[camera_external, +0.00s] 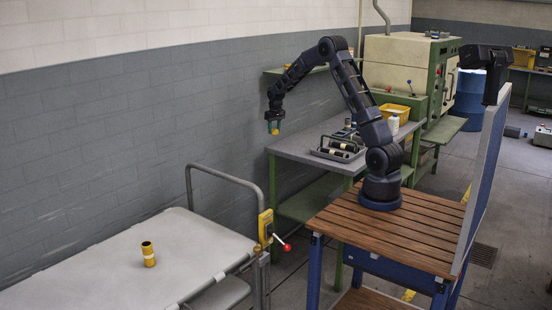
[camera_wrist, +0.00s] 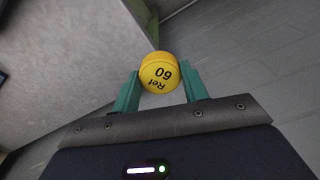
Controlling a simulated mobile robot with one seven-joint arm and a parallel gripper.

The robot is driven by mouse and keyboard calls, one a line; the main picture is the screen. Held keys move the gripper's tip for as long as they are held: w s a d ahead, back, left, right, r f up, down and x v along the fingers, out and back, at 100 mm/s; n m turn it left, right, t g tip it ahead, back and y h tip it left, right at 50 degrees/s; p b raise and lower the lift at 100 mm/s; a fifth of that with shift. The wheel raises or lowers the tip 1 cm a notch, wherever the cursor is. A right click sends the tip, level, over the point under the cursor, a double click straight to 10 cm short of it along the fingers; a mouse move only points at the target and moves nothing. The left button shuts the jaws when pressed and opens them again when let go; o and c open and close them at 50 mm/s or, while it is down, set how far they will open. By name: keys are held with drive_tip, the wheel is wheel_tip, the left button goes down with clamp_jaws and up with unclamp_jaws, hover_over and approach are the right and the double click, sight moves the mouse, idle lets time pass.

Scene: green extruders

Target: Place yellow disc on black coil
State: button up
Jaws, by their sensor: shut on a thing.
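The yellow disc (camera_wrist: 160,72) is held between the two green fingertips of my gripper (camera_wrist: 160,84), with "60 Ref" printed on its face in the wrist view. In the external view my gripper (camera_external: 274,121) hangs high near the grey wall, left of the green bench, with the yellow disc (camera_external: 274,131) low in its fingers. Dark cylinders with pale bands (camera_external: 341,146) lie in a tray on the bench, right of my gripper. I cannot tell for certain which thing is the black coil.
A yellow cylinder with a dark band and dark top (camera_external: 148,253) stands upright on a pale cart (camera_external: 95,270), whose rail rises at the right. The tray (camera_external: 330,154) sits on the grey bench, with a yellow bin (camera_external: 394,112) behind. Most of the cart top is clear.

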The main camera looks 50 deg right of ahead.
drive_tip(key=s+d+r+m, duration=0.1)
drive_tip(key=s+d, duration=0.2)
drive_tip(key=d, duration=0.4)
drive_tip(key=s+d+m, duration=0.1)
drive_tip(key=s+d, duration=0.3)
drive_tip(key=d, duration=0.2)
drive_tip(key=s+d+r+m, duration=0.2)
drive_tip(key=s+d+r, duration=0.7)
drive_tip(key=s+d, duration=0.55)
drive_tip(key=s+d+r+m, duration=0.2)
drive_tip(key=s+d+r, duration=0.8)
drive_tip(key=s+d, duration=0.4)
drive_tip(key=shift+g, duration=0.4)
drive_tip(key=f, duration=0.6)
drive_tip(key=w+f, duration=0.1)
drive_tip(key=f, duration=1.3)
drive_tip(key=shift+w+d+f, duration=0.1)
drive_tip(key=shift+w+d, duration=0.05)
drive_tip(key=shift+d, duration=0.15)
drive_tip(key=o, duration=1)
drive_tip(key=shift+f, duration=0.1)
